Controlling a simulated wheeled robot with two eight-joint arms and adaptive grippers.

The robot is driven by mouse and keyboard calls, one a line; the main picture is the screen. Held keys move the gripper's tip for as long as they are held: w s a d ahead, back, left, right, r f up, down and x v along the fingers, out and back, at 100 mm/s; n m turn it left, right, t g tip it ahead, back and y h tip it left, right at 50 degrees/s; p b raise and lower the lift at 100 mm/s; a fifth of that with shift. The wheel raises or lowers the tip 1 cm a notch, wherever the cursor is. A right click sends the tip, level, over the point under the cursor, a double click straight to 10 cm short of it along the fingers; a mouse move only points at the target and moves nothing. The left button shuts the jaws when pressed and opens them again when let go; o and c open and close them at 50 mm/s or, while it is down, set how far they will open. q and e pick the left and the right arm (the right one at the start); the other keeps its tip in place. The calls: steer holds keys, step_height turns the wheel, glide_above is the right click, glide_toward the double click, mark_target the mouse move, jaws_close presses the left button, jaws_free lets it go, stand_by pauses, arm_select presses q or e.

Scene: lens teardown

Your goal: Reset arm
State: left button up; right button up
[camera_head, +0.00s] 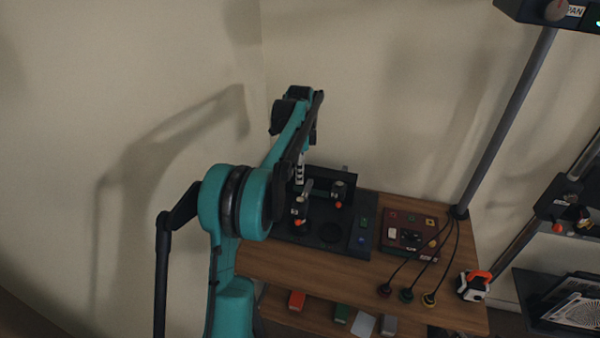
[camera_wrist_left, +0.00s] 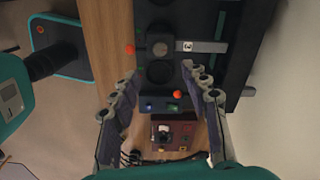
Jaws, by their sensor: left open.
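My left arm comes in from the lower left in the camera_head view, and its gripper is largely hidden behind the arm's dark links. In the left wrist view my left gripper (camera_wrist_left: 159,78) is open, with nothing between its two jointed fingers. Beyond the fingertips is a black fixture (camera_wrist_left: 208,20) with round seats, orange knobs and a grey strip marked 3. The fixture also shows in the camera_head view (camera_head: 346,215), on the wooden table at the back, with small metal posts on it. My right gripper is in neither view.
A dark red control box (camera_head: 410,234) sits right of the fixture on the wooden table (camera_head: 345,278). Cables lead to several round plugs (camera_head: 406,295) at the table's front. An orange-and-white device (camera_head: 474,285) is at the right edge. A grey pole (camera_head: 508,105) rises behind.

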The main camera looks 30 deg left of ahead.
arm_select(q)
steer(key=s+d+r+n+t+b, duration=0.25)
steer(key=s+d+r+n, duration=0.25)
steer(key=s+d, duration=0.7)
steer(key=s+d+f+n+t, duration=0.2)
steer(key=s+d+f+n, duration=0.1)
steer(key=s, duration=0.5)
steer(key=s+d+f+n+t, duration=0.2)
steer(key=s+d+f+n, duration=0.2)
steer(key=s, duration=0.4)
steer(key=shift+s+d+f+t+b, duration=0.2)
steer(key=shift+d+f+t+b, duration=0.2)
steer(key=shift+d+f, duration=0.35)
